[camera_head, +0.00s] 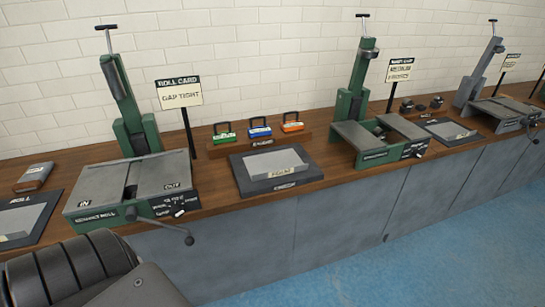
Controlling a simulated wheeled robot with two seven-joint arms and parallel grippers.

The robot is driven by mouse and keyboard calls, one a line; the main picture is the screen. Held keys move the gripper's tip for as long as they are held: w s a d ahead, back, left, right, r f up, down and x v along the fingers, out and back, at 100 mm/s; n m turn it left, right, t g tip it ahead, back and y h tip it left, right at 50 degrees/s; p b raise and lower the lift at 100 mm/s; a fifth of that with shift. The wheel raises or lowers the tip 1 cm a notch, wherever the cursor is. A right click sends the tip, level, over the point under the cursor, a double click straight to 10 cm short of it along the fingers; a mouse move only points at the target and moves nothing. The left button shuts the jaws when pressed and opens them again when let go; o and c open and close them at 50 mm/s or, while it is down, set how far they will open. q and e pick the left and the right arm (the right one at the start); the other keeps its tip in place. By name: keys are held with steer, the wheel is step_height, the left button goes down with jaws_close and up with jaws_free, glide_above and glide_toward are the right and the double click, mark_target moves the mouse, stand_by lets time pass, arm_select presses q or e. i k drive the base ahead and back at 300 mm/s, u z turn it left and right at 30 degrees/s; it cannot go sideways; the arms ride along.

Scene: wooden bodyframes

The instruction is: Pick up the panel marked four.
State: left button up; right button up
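A light grey panel (268,166) lies in a dark shallow tray (243,181) at the middle of the wooden bench. A cream label on its front edge looks like it reads FOUR, but the print is blurred. A similar grey panel (22,217) lies at the far left in another dark tray, partly cut off by the picture edge. A third grey panel (447,130) lies in a tray to the right, its label too small to read. No gripper shows in the head view; only a dark ribbed part of my own body shows at the lower left.
Green machines (140,189) and (377,139) flank the middle tray; the left one has a crank at its front. A grey machine (497,112) stands farther right. Behind the middle tray, a wooden rack (228,151) holds green, blue and orange handled blocks. Blue floor (440,250) lies clear in front.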

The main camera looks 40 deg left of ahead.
mark_target(267, 165)
steer(key=u, duration=0.55)
steer(key=i, duration=0.65)
steer(key=u, duration=0.75)
